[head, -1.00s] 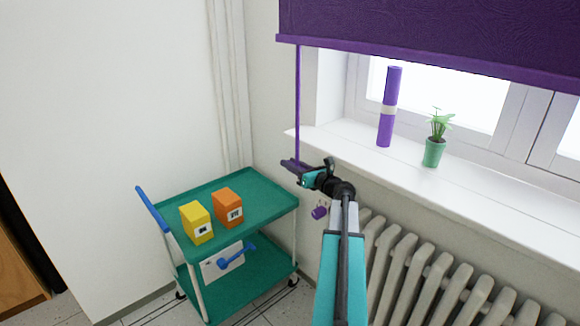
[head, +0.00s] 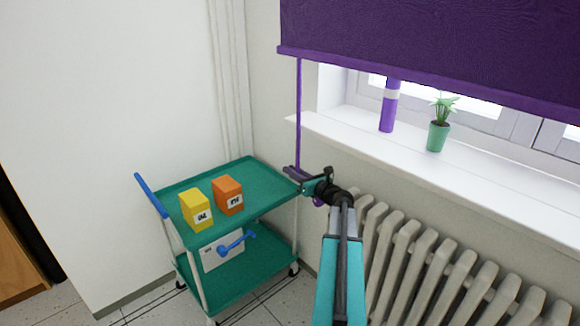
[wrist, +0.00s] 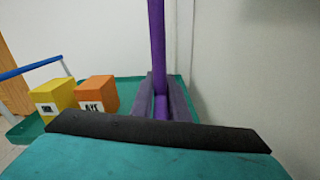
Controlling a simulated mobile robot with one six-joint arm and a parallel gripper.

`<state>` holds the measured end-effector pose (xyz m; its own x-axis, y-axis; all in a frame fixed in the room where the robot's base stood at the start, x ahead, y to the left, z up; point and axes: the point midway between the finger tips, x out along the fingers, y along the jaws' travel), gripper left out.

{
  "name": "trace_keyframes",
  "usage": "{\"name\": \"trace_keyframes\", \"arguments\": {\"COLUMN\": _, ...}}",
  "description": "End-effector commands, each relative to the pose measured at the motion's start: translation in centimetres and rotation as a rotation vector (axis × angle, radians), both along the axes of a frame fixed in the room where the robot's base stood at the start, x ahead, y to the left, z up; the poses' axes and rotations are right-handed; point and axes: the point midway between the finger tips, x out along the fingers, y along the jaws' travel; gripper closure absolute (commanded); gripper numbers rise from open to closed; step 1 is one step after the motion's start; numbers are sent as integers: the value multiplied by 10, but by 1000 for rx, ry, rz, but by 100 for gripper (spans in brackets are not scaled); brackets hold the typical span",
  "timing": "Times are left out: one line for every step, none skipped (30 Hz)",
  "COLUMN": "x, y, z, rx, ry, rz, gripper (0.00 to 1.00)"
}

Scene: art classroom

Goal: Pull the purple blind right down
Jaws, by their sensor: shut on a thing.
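The purple blind (head: 420,50) hangs over the upper part of the window, its bottom bar sloping across the glass in the head view. A purple cord (head: 298,115) hangs down from the blind's left end. My gripper (head: 292,174) is shut on the cord, below the sill's height and beside the trolley's right edge. In the wrist view the purple cord (wrist: 157,45) runs upright between the two grey fingers of my gripper (wrist: 160,100). The cord's lower end is mostly hidden behind my gripper.
A green trolley (head: 258,178) with a yellow box (head: 196,211) and an orange box (head: 228,196) stands left of my gripper. A radiator (head: 430,270) is below the white sill (head: 400,155). A purple tube (head: 389,110) and a potted plant (head: 438,135) stand on the sill.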

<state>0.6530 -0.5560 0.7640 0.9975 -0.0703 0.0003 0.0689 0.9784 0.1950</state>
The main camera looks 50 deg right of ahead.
Motion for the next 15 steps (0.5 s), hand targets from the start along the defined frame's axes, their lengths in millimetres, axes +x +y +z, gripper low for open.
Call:
{"name": "trace_keyframes", "arguments": {"x": -1, "y": -2, "z": -8, "rx": 2, "ry": 2, "rz": -5, "gripper": 100}}
{"name": "trace_keyframes", "arguments": {"x": -1, "y": -2, "z": -9, "rx": 2, "ry": 2, "rz": -5, "gripper": 100}}
{"name": "trace_keyframes", "arguments": {"x": -1, "y": -2, "z": -10, "rx": 1, "ry": 2, "rz": -5, "gripper": 100}}
{"name": "trace_keyframes", "arguments": {"x": -1, "y": -2, "z": -10, "rx": 1, "ry": 2, "rz": -5, "gripper": 100}}
{"name": "trace_keyframes", "arguments": {"x": -1, "y": -2, "z": -10, "rx": 1, "ry": 2, "rz": -5, "gripper": 100}}
{"name": "trace_keyframes", "arguments": {"x": -1, "y": -3, "z": -10, "rx": 1, "ry": 2, "rz": -6, "gripper": 100}}
{"name": "trace_keyframes", "arguments": {"x": -1, "y": -3, "z": -10, "rx": 1, "ry": 2, "rz": -6, "gripper": 100}}
{"name": "trace_keyframes", "arguments": {"x": -1, "y": -3, "z": -9, "rx": 1, "ry": 2, "rz": -6, "gripper": 100}}
{"name": "trace_keyframes", "arguments": {"x": -1, "y": -3, "z": -9, "rx": 1, "ry": 2, "rz": -6, "gripper": 100}}
{"name": "trace_keyframes", "arguments": {"x": -1, "y": -3, "z": -9, "rx": 1, "ry": 2, "rz": -6, "gripper": 100}}
{"name": "trace_keyframes", "arguments": {"x": -1, "y": -3, "z": -9, "rx": 1, "ry": 1, "rz": -6, "gripper": 100}}
{"name": "trace_keyframes", "arguments": {"x": -2, "y": -3, "z": -9, "rx": 1, "ry": 1, "rz": -6, "gripper": 84}}
{"name": "trace_keyframes", "arguments": {"x": -2, "y": -3, "z": -9, "rx": 1, "ry": 1, "rz": -6, "gripper": 79}}
{"name": "trace_keyframes", "arguments": {"x": -1, "y": -3, "z": -9, "rx": 1, "ry": 1, "rz": -6, "gripper": 74}}
{"name": "trace_keyframes", "arguments": {"x": -1, "y": -3, "z": -9, "rx": 1, "ry": 1, "rz": -5, "gripper": 69}}
